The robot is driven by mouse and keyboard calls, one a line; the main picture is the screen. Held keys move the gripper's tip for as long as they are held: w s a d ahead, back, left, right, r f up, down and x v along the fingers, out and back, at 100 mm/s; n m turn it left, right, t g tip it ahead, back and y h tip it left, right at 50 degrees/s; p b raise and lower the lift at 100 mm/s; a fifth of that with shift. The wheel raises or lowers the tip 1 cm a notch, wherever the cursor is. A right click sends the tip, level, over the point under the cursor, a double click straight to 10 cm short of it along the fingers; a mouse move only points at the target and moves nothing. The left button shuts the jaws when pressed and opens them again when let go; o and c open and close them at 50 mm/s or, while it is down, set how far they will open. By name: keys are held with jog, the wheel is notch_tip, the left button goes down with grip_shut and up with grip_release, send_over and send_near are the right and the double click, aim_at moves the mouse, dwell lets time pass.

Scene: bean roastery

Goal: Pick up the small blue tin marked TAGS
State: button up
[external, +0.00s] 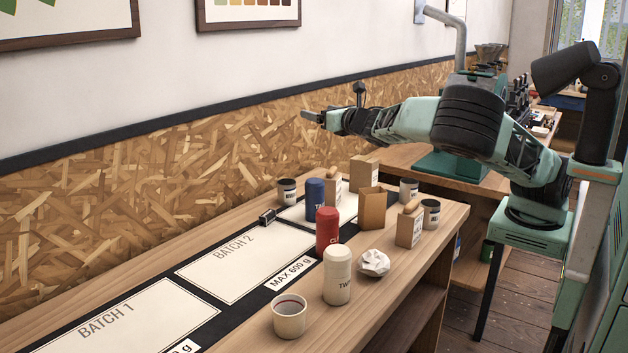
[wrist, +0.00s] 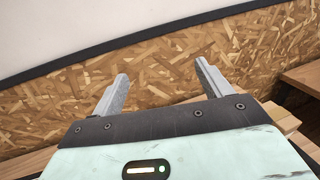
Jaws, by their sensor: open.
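A blue tin (external: 315,200) stands upright on the wooden counter, near its far end in the external view. Only the letters "TA" of its label are legible. The blue tin is not visible there.
A cream tin (external: 337,274), a cup (external: 289,316), crumpled paper (external: 373,263), an open cardboard box (external: 372,209), a tan pouch (external: 409,228) and several small dark-banded jars (external: 430,213) crowd the counter. A black clip (external: 267,217) lies left of the blue tin. The BATCH 1 area (external: 125,325) is clear.

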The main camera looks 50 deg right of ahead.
aim_at(321, 193)
notch_tip(321, 193, down, 24)
jog(key=shift+r+p, duration=0.1)
jog(key=shift+p, duration=0.4)
jog(key=p+x, duration=0.1)
jog(key=x, duration=0.1)
jog(key=shift+w+d+r, duration=0.15)
jog(key=shift+w, duration=0.4)
jog(key=c, duration=1)
jog(key=shift+c, duration=1.1)
